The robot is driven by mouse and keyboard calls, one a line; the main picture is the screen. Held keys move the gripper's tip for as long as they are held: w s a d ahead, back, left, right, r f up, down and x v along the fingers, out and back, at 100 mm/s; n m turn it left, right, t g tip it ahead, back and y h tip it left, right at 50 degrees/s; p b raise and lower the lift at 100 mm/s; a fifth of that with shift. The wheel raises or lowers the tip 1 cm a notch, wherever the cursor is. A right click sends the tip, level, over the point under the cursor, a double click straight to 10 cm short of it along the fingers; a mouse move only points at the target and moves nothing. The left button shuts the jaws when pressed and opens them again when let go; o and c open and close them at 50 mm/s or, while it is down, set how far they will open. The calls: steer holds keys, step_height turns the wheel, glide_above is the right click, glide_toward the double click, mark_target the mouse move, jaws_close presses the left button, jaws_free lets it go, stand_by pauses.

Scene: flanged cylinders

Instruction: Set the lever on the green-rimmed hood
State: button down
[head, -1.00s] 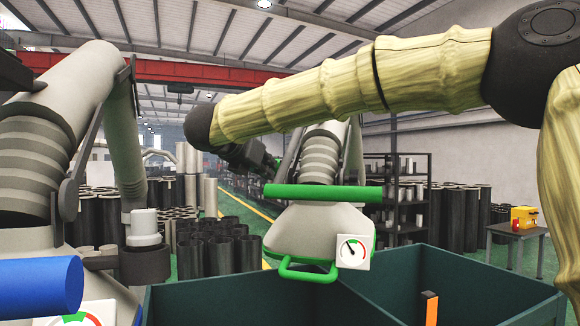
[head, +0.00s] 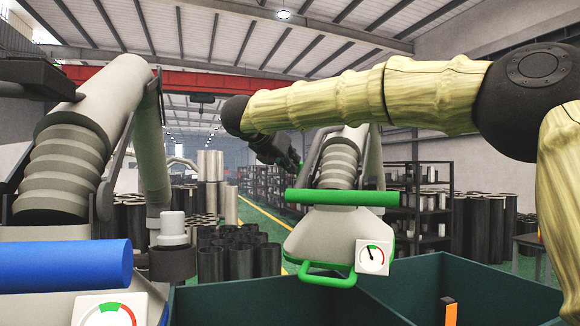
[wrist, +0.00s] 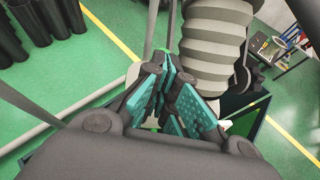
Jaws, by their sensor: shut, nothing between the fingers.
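The green-rimmed hood (head: 340,232) hangs from a grey ribbed duct (head: 340,160), right of centre in the head view. It has a thick green bar (head: 342,197) across its top, a green loop handle (head: 327,278) at its lower front and a white dial (head: 372,257). I cannot tell which part is the lever. My gripper (head: 288,160) is beyond the bar, left of the duct, partly behind my arm. In the wrist view its teal-padded fingers (wrist: 178,100) are shut and empty, beside the ribbed duct (wrist: 213,45); they cover part of the hood.
A second hood with a blue bar (head: 65,267) and its own dial (head: 108,314) stands at the left. Dark green bins (head: 225,302) fill the lower front. Stacked dark cylinders (head: 240,258) and a shelf rack (head: 425,210) stand behind.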

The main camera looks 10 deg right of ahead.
steer(key=shift+s+a+f, duration=0.1)
steer(key=shift+a, duration=0.1)
steer(key=shift+s+a+f+b, duration=0.35)
steer(key=shift+s+b, duration=0.1)
steer(key=shift+b, duration=0.35)
steer(key=b+v, duration=0.5)
steer(key=v, duration=0.7)
steer(key=shift+w+r, duration=0.25)
steer(key=shift+r, duration=0.1)
